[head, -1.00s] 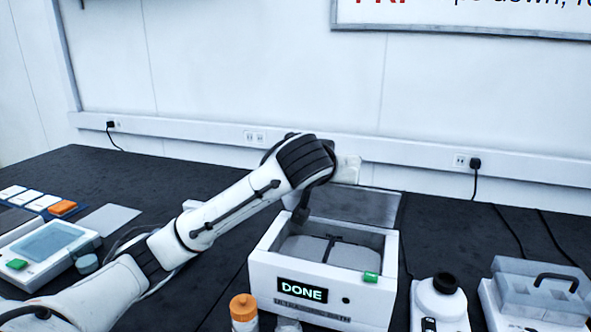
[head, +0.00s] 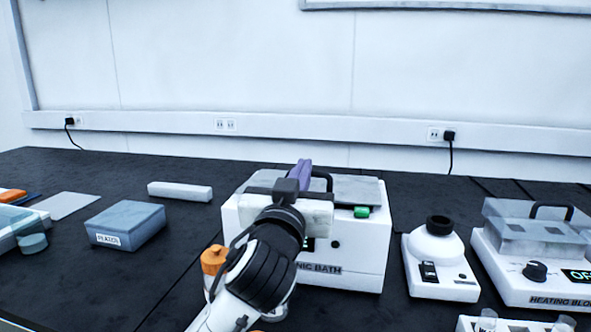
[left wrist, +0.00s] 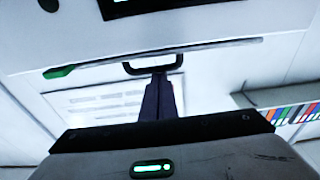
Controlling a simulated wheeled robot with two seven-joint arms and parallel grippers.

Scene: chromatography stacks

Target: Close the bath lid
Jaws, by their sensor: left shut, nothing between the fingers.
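The white ultrasonic bath (head: 350,262) stands on the dark bench in the middle of the head view. Its grey lid (head: 358,188) lies down flat over the top, with a dark handle (head: 326,180) standing up from it. The handle also shows in the left wrist view (left wrist: 153,67). My left gripper (head: 302,172) is shut and empty, its purple fingertips at the lid handle's left in the head view. I cannot tell whether they touch the handle. My left wrist hides the bath's front left and most of its display. My right gripper is out of view.
An orange-capped bottle (head: 212,260) stands close left of my left arm. A grey labelled box (head: 125,224) and a white bar (head: 180,191) lie further left. A white device with a black top (head: 438,250) and a heating block (head: 530,285) stand right.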

